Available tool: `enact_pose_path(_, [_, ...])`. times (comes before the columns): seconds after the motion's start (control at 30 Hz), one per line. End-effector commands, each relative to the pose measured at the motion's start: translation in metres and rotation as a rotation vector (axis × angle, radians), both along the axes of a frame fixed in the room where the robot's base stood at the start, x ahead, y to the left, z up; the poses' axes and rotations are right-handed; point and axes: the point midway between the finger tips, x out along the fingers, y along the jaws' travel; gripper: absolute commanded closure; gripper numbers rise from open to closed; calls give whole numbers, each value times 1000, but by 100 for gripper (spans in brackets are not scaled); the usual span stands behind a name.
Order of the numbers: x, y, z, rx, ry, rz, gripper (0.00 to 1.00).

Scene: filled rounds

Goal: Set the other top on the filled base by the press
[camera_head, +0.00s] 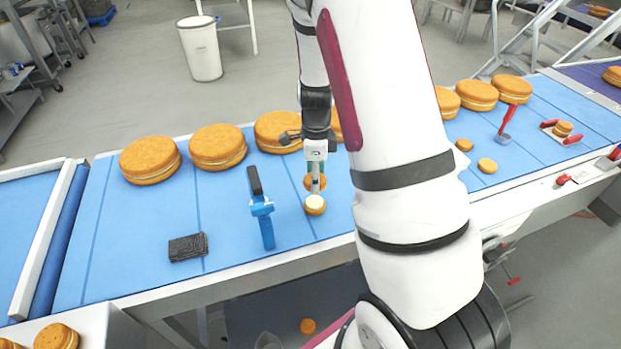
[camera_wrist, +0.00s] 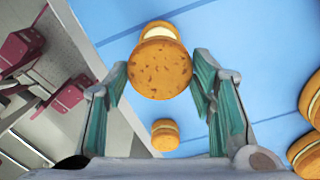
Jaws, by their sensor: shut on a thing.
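My gripper (camera_head: 316,172) is shut on a small golden-brown round top (camera_head: 315,184), which shows flat and speckled between the fingers in the wrist view (camera_wrist: 160,68). A small base with pale cream (camera_head: 315,204) lies on the blue belt, just below the held top in the head view. In the wrist view the base (camera_wrist: 158,27) shows beyond the top, partly hidden by it. A gap shows between them in the head view. A red-handled tool with a grey disc (camera_head: 506,125) stands farther right.
A small filled round (camera_wrist: 165,135) sits on the belt in the wrist view. Large filled rounds (camera_head: 218,147) line the back. Two small rounds (camera_head: 487,166) lie right of my arm. A dark block (camera_head: 188,247) lies left. My arm hides the belt's middle.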

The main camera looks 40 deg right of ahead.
Motion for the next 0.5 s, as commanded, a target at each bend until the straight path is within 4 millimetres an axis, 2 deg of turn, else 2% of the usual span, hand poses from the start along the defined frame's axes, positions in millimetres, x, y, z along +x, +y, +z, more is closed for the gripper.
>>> enact_pose_path(0.5, [1,1,-42,1,1,2,62])
